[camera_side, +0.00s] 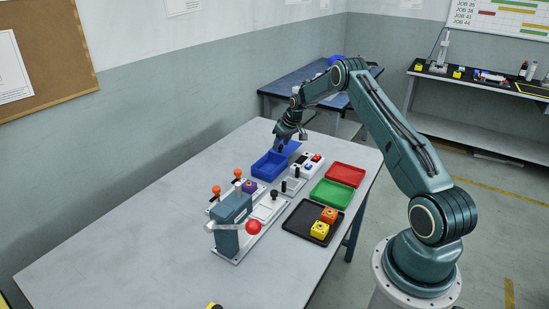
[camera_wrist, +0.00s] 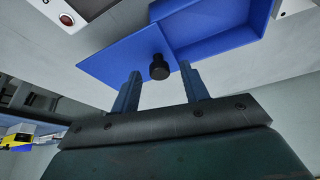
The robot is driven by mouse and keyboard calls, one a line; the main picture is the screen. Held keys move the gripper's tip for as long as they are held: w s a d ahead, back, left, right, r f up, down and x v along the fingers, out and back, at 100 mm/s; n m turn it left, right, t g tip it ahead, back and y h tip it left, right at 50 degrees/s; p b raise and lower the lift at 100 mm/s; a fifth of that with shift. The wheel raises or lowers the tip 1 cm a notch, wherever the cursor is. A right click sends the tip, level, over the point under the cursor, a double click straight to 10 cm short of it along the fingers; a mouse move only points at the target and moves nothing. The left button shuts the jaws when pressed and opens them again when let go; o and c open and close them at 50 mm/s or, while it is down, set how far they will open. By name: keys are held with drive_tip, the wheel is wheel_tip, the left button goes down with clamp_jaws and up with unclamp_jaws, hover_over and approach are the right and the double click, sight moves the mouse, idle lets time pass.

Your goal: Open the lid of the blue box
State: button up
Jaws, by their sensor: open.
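The blue box (camera_side: 266,167) stands on the table with its inside showing. Its blue lid (camera_side: 292,147) extends beyond the far edge of the box, off most of the opening. In the wrist view the lid (camera_wrist: 118,57) is a flat blue panel beside the box (camera_wrist: 225,35), with a black knob (camera_wrist: 159,67) on it. My gripper (camera_wrist: 161,74) is open, its two fingers on either side of the knob with gaps visible. In the side view my gripper (camera_side: 281,148) is low over the lid and hides part of it.
A white switch panel (camera_side: 307,161) stands close to the right of the box. Red (camera_side: 345,175) and green (camera_side: 332,194) trays and a black tray (camera_side: 296,232) with yellow and orange blocks lie nearer. A teal fixture (camera_side: 232,222) stands in front. The table's left side is clear.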

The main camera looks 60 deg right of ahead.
drive_tip(key=shift+r, duration=0.15)
drive_tip(key=v, duration=1.3)
drive_tip(key=shift+s+r, duration=0.15)
drive_tip(key=shift+s, duration=0.1)
drive_tip(key=shift+a, duration=0.1)
drive_tip(key=s+a+r+n, duration=0.1)
drive_tip(key=s+a+r, duration=0.3)
drive_tip(key=a+r, duration=0.65)
drive_tip(key=s+a+r, duration=0.4)
drive_tip(key=a+r, duration=0.4)
drive_tip(key=a, duration=0.6)
drive_tip(key=s+a, duration=0.4)
drive_tip(key=s, duration=0.3)
drive_tip(key=s+a+n+t, duration=0.1)
drive_tip(key=s+a, duration=0.4)
drive_tip(key=s, duration=0.3)
drive_tip(key=s+a+y, duration=0.1)
drive_tip(key=s+a, duration=0.4)
drive_tip(key=s, duration=0.3)
drive_tip(key=shift+s+f+n, duration=0.25)
drive_tip(key=shift+f+n, duration=0.05)
drive_tip(key=shift+f, duration=0.1)
